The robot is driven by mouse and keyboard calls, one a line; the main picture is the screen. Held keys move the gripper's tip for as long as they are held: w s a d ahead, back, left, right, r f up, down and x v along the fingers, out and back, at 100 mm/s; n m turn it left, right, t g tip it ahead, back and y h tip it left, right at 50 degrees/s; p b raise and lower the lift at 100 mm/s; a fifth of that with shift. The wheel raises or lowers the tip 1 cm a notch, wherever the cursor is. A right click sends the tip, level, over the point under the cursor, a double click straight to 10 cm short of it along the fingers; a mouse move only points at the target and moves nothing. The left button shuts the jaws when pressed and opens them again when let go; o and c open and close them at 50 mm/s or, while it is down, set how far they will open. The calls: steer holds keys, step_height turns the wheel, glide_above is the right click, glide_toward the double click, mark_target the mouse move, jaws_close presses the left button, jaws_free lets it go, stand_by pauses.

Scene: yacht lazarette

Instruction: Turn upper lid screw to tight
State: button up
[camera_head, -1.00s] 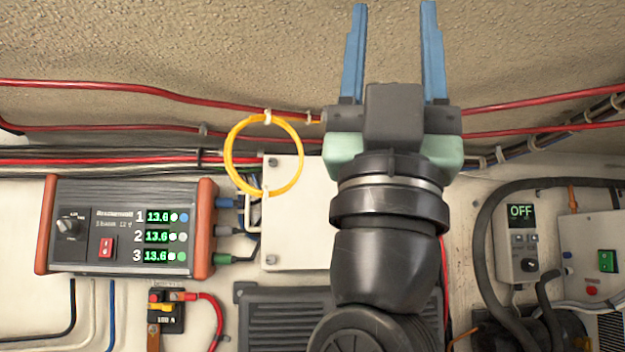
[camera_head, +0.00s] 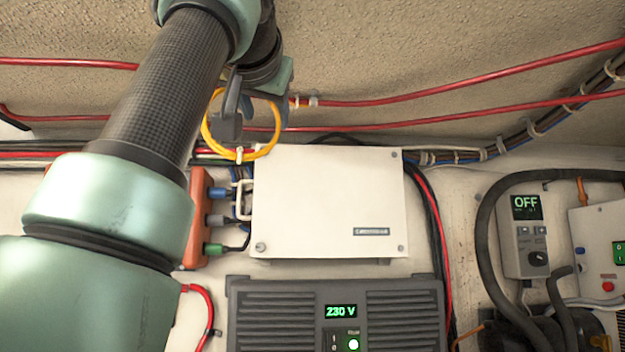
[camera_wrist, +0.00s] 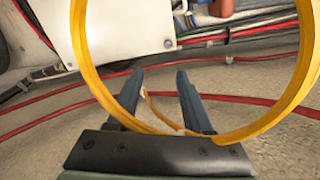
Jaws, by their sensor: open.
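The white box lid (camera_head: 325,200) is fixed to the wall. Screws show at its upper right (camera_head: 396,155), lower left (camera_head: 261,247) and lower right corners; its upper left corner is behind the yellow loop (camera_head: 207,135). Whether any screw is tight cannot be told. My gripper (camera_wrist: 165,80) is open and empty in the wrist view, its two fingers apart. In the head view it is partly hidden at the loop, above the lid's upper left. The loop (camera_wrist: 88,60) looms large before the wrist camera, across the fingers. One lid-corner screw (camera_wrist: 167,43) shows beyond the fingertips.
Red cables (camera_head: 400,95) run across the ceiling edge above the lid. A dark 230 V unit (camera_head: 285,320) is below it. An orange-ended device (camera_head: 195,225) with plugs is left of the lid. A grey OFF controller (camera_head: 520,235) and hoses are at right.

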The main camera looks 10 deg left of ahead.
steer(key=a, duration=0.1)
steer(key=p, duration=1)
glide_toward(264, 148)
steer(key=shift+n+y, duration=0.3)
steer(key=shift+n, duration=0.1)
steer(key=x, duration=0.6)
steer(key=shift+d+r, duration=0.15)
steer(key=shift+r, duration=0.05)
steer(key=shift+w+a+f+p, duration=0.15)
steer(key=shift+w+p, duration=0.15)
steer(key=shift+w, duration=0.15)
steer(key=shift+w+a+f+p, duration=0.15)
steer(key=shift+w+p, duration=0.15)
steer(key=shift+w, duration=0.15)
jaws_close()
